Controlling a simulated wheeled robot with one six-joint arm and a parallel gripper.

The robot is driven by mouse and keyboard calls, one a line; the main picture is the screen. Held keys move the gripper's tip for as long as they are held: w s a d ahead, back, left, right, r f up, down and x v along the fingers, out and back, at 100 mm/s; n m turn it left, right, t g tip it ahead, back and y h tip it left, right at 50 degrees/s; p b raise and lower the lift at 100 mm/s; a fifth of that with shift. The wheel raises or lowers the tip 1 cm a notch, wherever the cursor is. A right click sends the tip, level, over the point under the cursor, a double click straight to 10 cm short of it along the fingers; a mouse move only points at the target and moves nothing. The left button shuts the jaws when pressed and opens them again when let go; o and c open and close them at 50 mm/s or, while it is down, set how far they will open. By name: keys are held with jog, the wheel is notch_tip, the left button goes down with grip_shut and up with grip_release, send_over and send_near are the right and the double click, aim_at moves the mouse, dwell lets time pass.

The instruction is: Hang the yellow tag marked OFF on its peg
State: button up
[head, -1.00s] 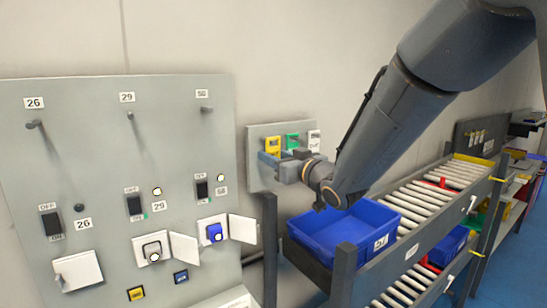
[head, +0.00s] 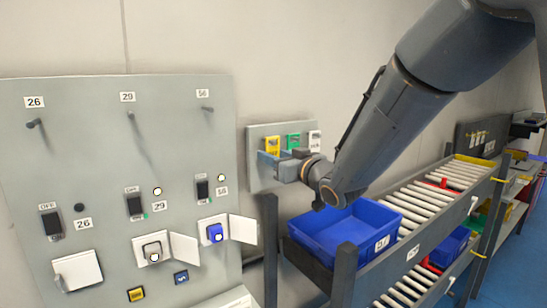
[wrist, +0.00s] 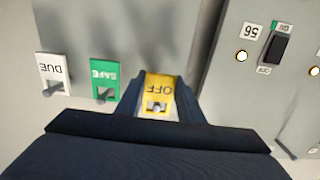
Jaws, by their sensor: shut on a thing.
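The yellow tag marked OFF (wrist: 158,88) sits between the fingers of my gripper (wrist: 160,97) in the wrist view, its lettering upside down. A small metal hook end shows at the tag's hole. In the head view the yellow tag (head: 272,144) is at the left of the small tag board (head: 258,180), and my gripper (head: 268,158) is shut on it there. I cannot tell whether the tag still rests on the board's hook. Pegs stick out of the large grey panel under labels 26 (head: 35,123), 29 (head: 130,114) and 56 (head: 207,109).
A green SAFE tag (wrist: 104,77) and a white DUE tag (wrist: 53,71) hang beside the yellow one. The large panel has switches, lamps and open socket covers (head: 242,229). A blue bin (head: 318,253) stands on the roller rack below my arm.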

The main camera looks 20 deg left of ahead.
jog(key=shift+w+a, duration=0.45)
jog(key=shift+a, duration=0.05)
jog(key=shift+f+b, duration=0.15)
jog(key=shift+b, duration=0.35)
dwell(0.9)
jog(key=o, duration=1.2)
jog(key=shift+c, duration=0.2)
jog(key=p+v, duration=0.1)
jog(key=v, duration=0.9)
jog(key=shift+s, duration=0.1)
dwell(0.4)
